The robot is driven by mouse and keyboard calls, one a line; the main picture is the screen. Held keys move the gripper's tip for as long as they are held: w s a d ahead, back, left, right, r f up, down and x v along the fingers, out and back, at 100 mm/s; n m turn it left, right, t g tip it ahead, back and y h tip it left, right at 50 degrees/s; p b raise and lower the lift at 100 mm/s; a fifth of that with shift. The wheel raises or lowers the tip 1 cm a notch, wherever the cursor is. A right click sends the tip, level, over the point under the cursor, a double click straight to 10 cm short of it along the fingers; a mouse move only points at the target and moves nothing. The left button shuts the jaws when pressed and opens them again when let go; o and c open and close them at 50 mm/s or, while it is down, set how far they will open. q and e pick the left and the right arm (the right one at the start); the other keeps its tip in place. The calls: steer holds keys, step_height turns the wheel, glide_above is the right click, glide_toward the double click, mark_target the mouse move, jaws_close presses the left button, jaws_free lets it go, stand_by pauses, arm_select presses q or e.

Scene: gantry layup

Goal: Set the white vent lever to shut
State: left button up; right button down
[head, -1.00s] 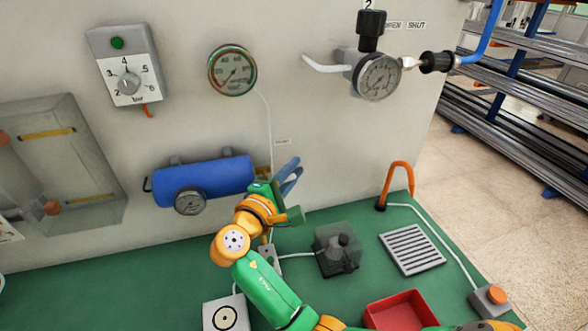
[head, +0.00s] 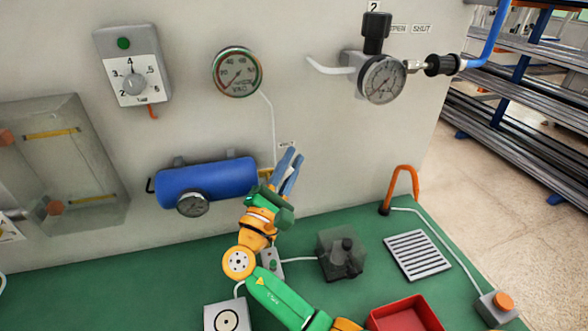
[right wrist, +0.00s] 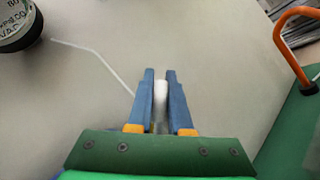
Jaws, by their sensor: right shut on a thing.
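The white vent lever (right wrist: 161,92) shows in the right wrist view as a pale, rounded bar between my two blue fingers. My right gripper (right wrist: 160,76) is shut on it. My left gripper is not in view.
A blue tank (head: 206,183) with a gauge is close to the gripper's left. A vacuum gauge (head: 237,72) hangs above, with a thin white line running down. A dark block (head: 341,256), a red tray (head: 404,316) and an orange hook (head: 403,180) stand on the green bench (head: 170,275).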

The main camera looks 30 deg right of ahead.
steer(key=shift+w+a+r+n+t+y+b, duration=0.2)
steer(key=shift+a+r+n+t+y+b, duration=0.6)
steer(key=shift+n+t, duration=1.5)
steer(key=shift+w+a+r+n+t+y+b, duration=0.15)
steer(key=shift+a+n+t+y, duration=0.4)
steer(key=shift+n+t+y, duration=1.65)
steer(key=shift+w+a+r+n+t+y+b, duration=0.2)
steer(key=shift+a+r+n+t+b, duration=0.7)
steer(key=shift+n, duration=2.5)
steer(key=shift+d+f+n+t+p, duration=0.2)
steer(key=shift+f+n+t+p, duration=0.1)
steer(key=shift+f+t+p, duration=0.15)
steer(key=c, duration=0.8)
jaws_free()
steer(key=shift+w+f, duration=0.1)
steer(key=shift+c, duration=0.2)
steer(key=shift+f, duration=0.15)
